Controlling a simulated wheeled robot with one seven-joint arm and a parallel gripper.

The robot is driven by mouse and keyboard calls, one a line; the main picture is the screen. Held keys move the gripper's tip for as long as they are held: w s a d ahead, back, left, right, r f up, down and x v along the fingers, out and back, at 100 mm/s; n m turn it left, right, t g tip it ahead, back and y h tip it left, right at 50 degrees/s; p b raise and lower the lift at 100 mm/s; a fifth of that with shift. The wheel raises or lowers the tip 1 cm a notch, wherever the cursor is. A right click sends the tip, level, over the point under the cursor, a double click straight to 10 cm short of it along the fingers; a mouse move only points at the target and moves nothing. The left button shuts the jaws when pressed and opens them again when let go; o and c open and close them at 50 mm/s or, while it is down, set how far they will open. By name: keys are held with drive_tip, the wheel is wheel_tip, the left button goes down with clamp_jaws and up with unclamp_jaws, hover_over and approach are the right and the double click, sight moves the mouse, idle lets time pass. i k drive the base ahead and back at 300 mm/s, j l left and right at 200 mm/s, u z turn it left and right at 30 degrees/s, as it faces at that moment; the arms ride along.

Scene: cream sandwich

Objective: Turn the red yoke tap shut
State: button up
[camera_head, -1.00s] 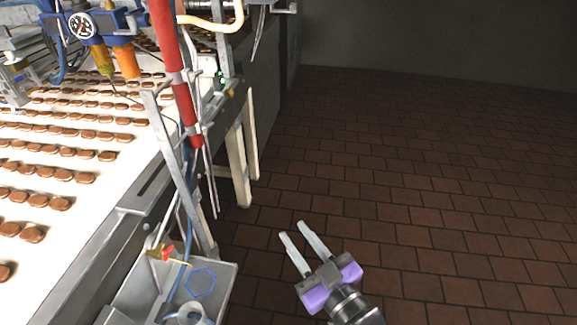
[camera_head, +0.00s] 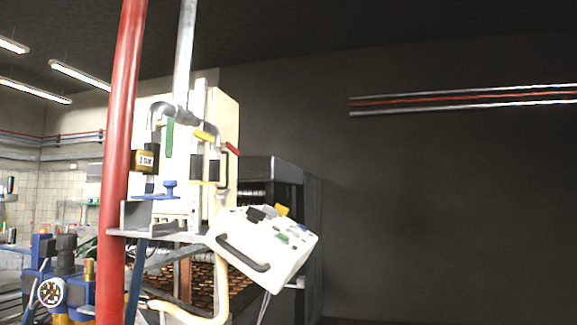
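A small red handle (camera_head: 232,148) shows at the upper right of a cluster of pipes and valves, beside the cream cabinet. It is small in this view, and I cannot tell whether it is the yoke tap or how far it is turned. Near it are a yellow handle (camera_head: 204,136), a long green handle (camera_head: 169,138) hanging upright and a blue handwheel (camera_head: 170,189). My gripper is outside this view.
A thick red pipe (camera_head: 122,150) stands upright at the left. A tilted white control box (camera_head: 262,250) with a black handle juts out below the valves. Rows of brown biscuits (camera_head: 203,282) lie behind it. Dark bare wall (camera_head: 430,220) fills the right.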

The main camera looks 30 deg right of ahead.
sight(228, 145)
drive_tip(key=i+l+z, duration=0.9)
drive_tip(key=i+z, duration=0.65)
drive_tip(key=i+l+u, duration=0.1)
drive_tip(key=i, duration=0.4)
drive_tip(key=i+l+u, duration=0.1)
drive_tip(key=i, duration=0.4)
drive_tip(key=i+u, duration=0.25)
drive_tip(key=u, duration=0.2)
drive_tip(key=i+l+u, duration=0.1)
drive_tip(key=u, duration=0.3)
drive_tip(key=i+l+u, duration=0.2)
drive_tip(key=u, duration=0.25)
drive_tip(key=i+l+u, duration=0.25)
drive_tip(key=u, duration=0.15)
